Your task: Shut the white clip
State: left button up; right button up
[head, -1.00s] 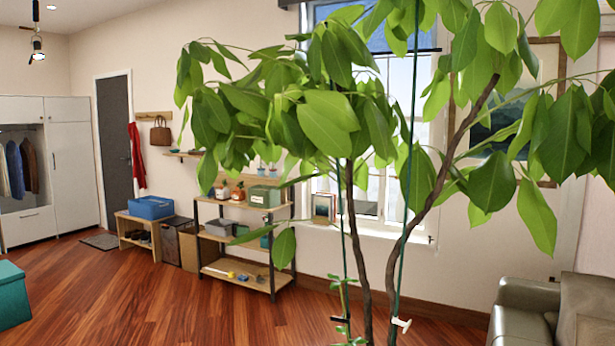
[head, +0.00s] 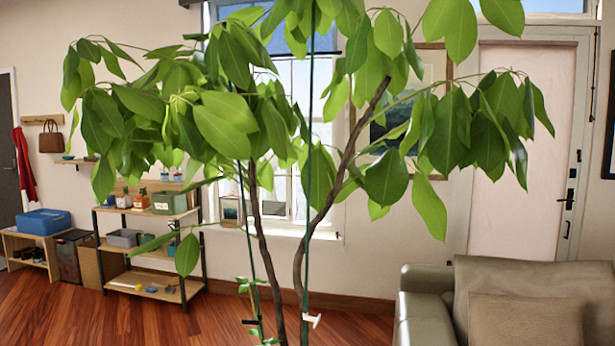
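The white clip (head: 313,320) is low in the head view, just right of the middle. It sits at the thin green stake (head: 308,200), beside the right-hand brown stem (head: 298,270) of a tall leafy plant. It is too small to tell whether its jaws are open or shut. A dark clip (head: 250,322) is at the other thin stake, to the left at about the same height. Neither of my grippers shows in this view.
The plant's broad leaves (head: 230,125) spread across the upper middle. A grey-beige sofa (head: 425,290) stands at the lower right, a shelf rack (head: 150,275) at the left. Wooden floor (head: 60,315) is clear at the lower left. A pale door (head: 520,150) is behind the sofa.

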aim_at(305, 316)
jog(key=i+j+u, duration=0.1)
jog(key=j, duration=0.3)
jog(key=i+j+u, duration=0.1)
jog(key=j, duration=0.3)
jog(key=i+j+u, duration=0.1)
jog(key=i+j, duration=0.2)
jog(key=i+j+u, duration=0.1)
jog(key=j, duration=0.35)
jog(key=i+j+u, duration=0.1)
jog(key=i+j, duration=0.15)
jog(key=j, duration=0.05)
